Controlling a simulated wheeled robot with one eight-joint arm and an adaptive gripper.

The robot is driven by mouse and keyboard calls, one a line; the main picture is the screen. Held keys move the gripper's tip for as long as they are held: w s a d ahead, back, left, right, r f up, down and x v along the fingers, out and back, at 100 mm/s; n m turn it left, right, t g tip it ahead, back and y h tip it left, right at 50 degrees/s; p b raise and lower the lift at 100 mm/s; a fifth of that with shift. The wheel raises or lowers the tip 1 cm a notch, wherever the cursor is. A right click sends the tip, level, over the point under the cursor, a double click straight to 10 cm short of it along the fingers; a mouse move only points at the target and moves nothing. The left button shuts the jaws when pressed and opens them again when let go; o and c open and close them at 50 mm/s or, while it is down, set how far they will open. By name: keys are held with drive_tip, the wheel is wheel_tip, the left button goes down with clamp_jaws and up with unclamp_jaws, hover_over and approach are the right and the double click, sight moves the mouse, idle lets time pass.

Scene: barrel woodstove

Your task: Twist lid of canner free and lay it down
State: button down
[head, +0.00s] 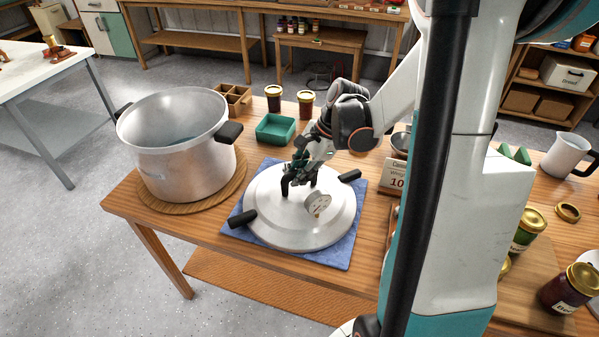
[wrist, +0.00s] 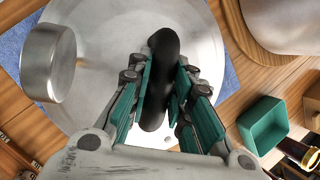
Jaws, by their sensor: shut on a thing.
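The canner lid (head: 290,222) is a round silver disc with two black side handles, a dial gauge (head: 317,205) and a black centre handle. It lies flat on a blue cloth (head: 345,248) on the wooden table. My gripper (head: 299,172) is at the centre handle, its teal-padded fingers on either side of the black handle (wrist: 162,75) in the wrist view. It is shut on that handle. The canner pot (head: 180,150) stands uncovered on a round wooden board, left of the lid. The gauge also shows in the wrist view (wrist: 48,62), from behind.
A teal tray (head: 275,129), dark jars (head: 274,98) and a wooden divided box (head: 233,99) stand behind the lid. A number sign (head: 393,177) stands right of the cloth. Lidded jars (head: 528,230) and a white pitcher (head: 566,155) are farther right.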

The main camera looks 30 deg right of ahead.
drive_tip(key=shift+f, duration=0.2)
drive_tip(key=c, duration=1.4)
unclamp_jaws()
drive_tip(key=shift+o, duration=0.2)
drive_tip(key=shift+r, duration=0.1)
drive_tip(key=v, duration=1.2)
